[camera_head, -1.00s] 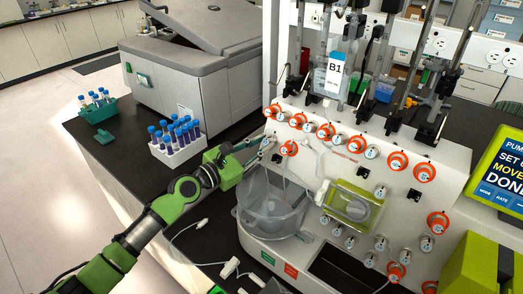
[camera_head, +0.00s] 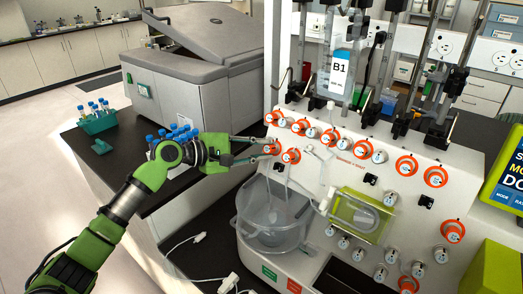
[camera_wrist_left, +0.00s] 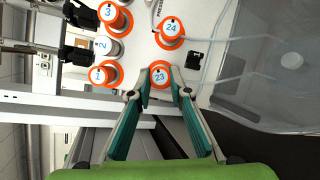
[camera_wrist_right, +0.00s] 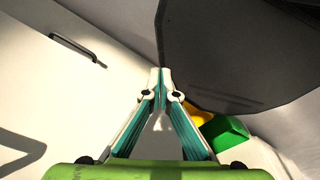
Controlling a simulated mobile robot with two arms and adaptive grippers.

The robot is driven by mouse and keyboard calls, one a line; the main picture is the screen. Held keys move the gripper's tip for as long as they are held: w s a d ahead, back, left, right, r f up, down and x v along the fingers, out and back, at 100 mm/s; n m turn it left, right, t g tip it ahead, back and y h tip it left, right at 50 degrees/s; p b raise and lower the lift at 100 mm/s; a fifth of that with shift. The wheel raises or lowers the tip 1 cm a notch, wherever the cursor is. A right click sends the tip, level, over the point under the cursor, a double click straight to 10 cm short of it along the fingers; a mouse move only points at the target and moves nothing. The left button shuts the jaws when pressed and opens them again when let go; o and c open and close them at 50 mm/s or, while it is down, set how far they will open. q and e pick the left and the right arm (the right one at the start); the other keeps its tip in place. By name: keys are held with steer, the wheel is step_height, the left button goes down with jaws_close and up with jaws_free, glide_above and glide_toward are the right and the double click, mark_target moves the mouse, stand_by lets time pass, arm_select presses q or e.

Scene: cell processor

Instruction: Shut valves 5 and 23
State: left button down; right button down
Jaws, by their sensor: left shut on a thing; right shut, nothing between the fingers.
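Valve 23 (camera_wrist_left: 159,76) is a knob with an orange collar at the left end of the panel. My left gripper (camera_wrist_left: 165,77) is shut on it, a finger on each side. In the head view my left gripper (camera_head: 272,148) reaches valve 23 (camera_head: 277,146) from the left. Valve 5 (camera_head: 330,137), by its place in the upper row, has an orange collar; its label is too small to read there. My right gripper (camera_wrist_right: 160,73) is shut and empty, and shows only in the right wrist view.
Valve 24 (camera_wrist_left: 170,28) sits close beside valve 23, with thin tubes near it. Valve 1 (camera_wrist_left: 102,74) is also near. A clear tub (camera_head: 272,215) stands below. A rack of blue-capped tubes (camera_head: 183,168) is behind my left arm. A grey cabinet edge (camera_wrist_right: 230,60) is near my right gripper.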

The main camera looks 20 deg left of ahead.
arm_select(q)
steer(key=m+p, duration=0.1)
steer(key=m+g, duration=0.1)
steer(key=m, duration=0.1)
steer(key=shift+w+r+p, duration=0.1)
steer(key=shift+r+p, duration=0.15)
steer(key=shift+p, duration=0.1)
steer(key=shift+m+g+y+p, duration=0.3)
steer(key=shift+m+y+p, duration=0.15)
steer(key=shift+m, duration=0.65)
steer(key=shift+f, duration=0.1)
steer(key=c, duration=1.9)
jaws_free()
steer(key=v, duration=1.2)
steer(key=shift+w, duration=0.1)
